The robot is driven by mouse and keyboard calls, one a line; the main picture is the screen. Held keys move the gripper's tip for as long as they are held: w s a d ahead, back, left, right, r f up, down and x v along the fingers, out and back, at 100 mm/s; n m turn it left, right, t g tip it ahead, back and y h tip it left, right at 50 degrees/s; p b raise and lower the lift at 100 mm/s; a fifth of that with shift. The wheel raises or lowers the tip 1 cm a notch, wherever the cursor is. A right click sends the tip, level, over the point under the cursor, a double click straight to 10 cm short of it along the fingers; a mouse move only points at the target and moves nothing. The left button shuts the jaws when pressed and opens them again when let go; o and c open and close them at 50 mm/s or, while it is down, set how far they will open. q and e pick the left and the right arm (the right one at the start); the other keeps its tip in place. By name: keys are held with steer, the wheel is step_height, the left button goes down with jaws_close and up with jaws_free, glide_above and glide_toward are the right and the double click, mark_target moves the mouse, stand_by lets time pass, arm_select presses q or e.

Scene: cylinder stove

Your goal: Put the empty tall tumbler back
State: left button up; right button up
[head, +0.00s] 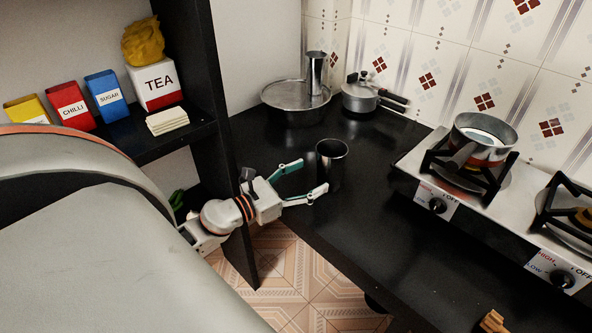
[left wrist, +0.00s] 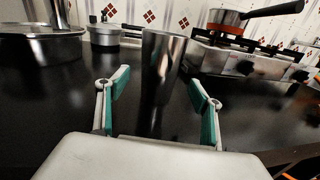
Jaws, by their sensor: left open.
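A tall steel tumbler (head: 331,164) stands upright on the black counter. My left gripper (head: 313,179) is open, its two fingers pointing at the tumbler from the left. In the left wrist view the tumbler (left wrist: 162,75) stands ahead, centred between the open fingers (left wrist: 157,95), which do not appear to touch it. Another tall steel tumbler (head: 315,73) stands on the lid of a wide steel pot (head: 290,115) at the back of the counter. The inside of the near tumbler is dark, and its contents cannot be made out. My right gripper is not in view.
A lidded pan (head: 361,98) stands by the back wall. A stove (head: 410,165) with a pot (head: 484,137) on its burner is to the right. A dark shelf (head: 150,132) with tins is at left. The counter (head: 370,225) in front is mostly clear.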

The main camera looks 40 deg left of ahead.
arm_select(q)
steer(key=b+v, duration=0.1)
steer(key=v, duration=0.2)
steer(key=shift+s+f, duration=0.15)
steer(key=shift+s, duration=0.15)
steer(key=shift+s+a+r, duration=0.1)
steer(key=shift+s+r, duration=0.1)
steer(key=shift+s, duration=0.1)
steer(key=shift+s+f, duration=0.1)
